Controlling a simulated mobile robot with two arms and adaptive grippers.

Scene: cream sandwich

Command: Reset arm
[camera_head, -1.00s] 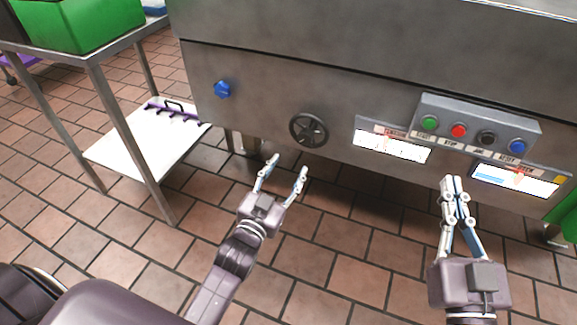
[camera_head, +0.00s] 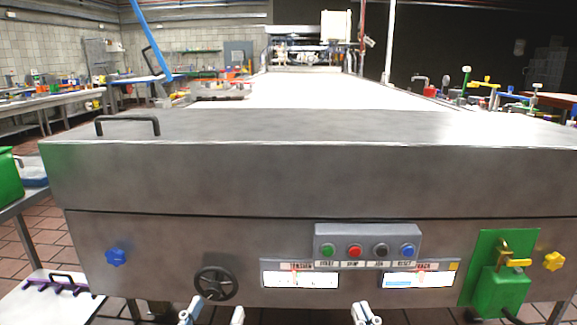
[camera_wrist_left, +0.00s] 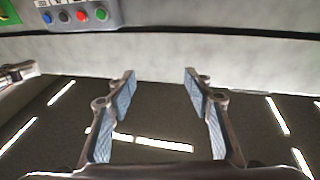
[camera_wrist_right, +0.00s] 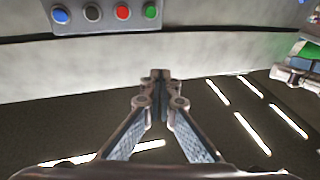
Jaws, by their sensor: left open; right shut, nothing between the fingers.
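My left gripper (camera_head: 211,313) shows at the bottom edge of the head view, below the black handwheel. In the left wrist view its two fingers (camera_wrist_left: 160,85) stand wide apart with nothing between them. My right gripper (camera_head: 366,313) shows at the bottom edge of the head view, below the button panel. In the right wrist view its fingertips (camera_wrist_right: 160,75) meet and hold nothing. Both grippers are in front of the steel machine (camera_head: 180,240) and seem apart from it. Most of both arms is out of the head view.
The machine front carries a button panel (camera_head: 367,242), a handwheel (camera_head: 215,283), a blue knob (camera_head: 116,258), a yellow knob (camera_head: 554,261) and a green box (camera_head: 497,290). A white conveyor belt (camera_head: 320,90) runs away behind. A low white shelf (camera_head: 50,305) stands at the left.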

